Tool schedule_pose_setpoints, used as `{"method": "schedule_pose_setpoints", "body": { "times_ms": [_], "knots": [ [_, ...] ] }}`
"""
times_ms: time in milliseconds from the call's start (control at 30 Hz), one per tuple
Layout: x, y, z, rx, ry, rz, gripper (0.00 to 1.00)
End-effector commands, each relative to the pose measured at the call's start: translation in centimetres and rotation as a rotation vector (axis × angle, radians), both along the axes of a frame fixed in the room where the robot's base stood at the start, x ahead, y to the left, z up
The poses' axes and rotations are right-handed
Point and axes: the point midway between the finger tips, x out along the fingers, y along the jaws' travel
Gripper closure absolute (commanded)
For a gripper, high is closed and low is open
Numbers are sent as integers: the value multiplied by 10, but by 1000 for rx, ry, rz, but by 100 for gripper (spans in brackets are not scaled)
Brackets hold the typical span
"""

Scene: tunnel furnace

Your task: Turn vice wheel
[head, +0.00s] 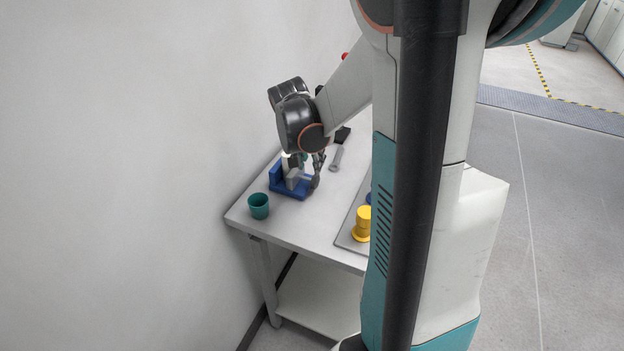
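The blue vice (292,187) stands on the white table near its far left side, by the wall. A grey jaw or block (293,178) shows in its middle. A dark round part, which looks like the vice wheel (314,182), shows at its right end. My gripper (317,172) points down at the right side of the vice, close to this wheel. Whether its fingers touch the wheel is too small to tell. The gripper's opening is partly hidden by my wrist and too small to make out.
A teal cup (259,206) stands on the white table (300,226), left of the vice. A grey tool (337,158) and a black object (343,134) lie behind. A yellow object (362,223) stands on a grey tray (348,240) at right. The wall is close on the left.

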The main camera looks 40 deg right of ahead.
Motion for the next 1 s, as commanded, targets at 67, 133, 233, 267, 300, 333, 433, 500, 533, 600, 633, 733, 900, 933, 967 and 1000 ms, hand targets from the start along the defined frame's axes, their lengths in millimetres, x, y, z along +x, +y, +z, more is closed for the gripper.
{"method": "schedule_pose_setpoints", "body": {
  "times_ms": [67, 133, 233, 267, 300, 333, 433, 500, 533, 600, 633, 733, 900, 933, 967, 1000],
  "knots": [
    [3, -6, -19, 0, 0, -1, 68],
    [5, -11, -32, 1, 0, -1, 68],
    [8, -18, -49, 1, 0, -1, 68],
    [8, -20, -54, 1, 0, -1, 68],
    [9, -22, -60, 1, 0, -1, 68],
    [10, -23, -64, 1, 0, -1, 68],
    [12, -28, -76, 2, 1, 0, 68],
    [13, -30, -81, 2, 1, 0, 68],
    [13, -31, -83, 2, 1, 0, 68],
    [14, -32, -86, 2, 1, 0, 68],
    [14, -33, -87, 2, 1, 0, 68],
    [14, -33, -88, 2, 1, 0, 68],
    [14, -33, -87, 2, 1, 1, 68],
    [14, -33, -87, 2, 1, 1, 68],
    [14, -33, -87, 2, 1, 0, 75],
    [14, -33, -87, 2, 1, 0, 84]
  ]
}}
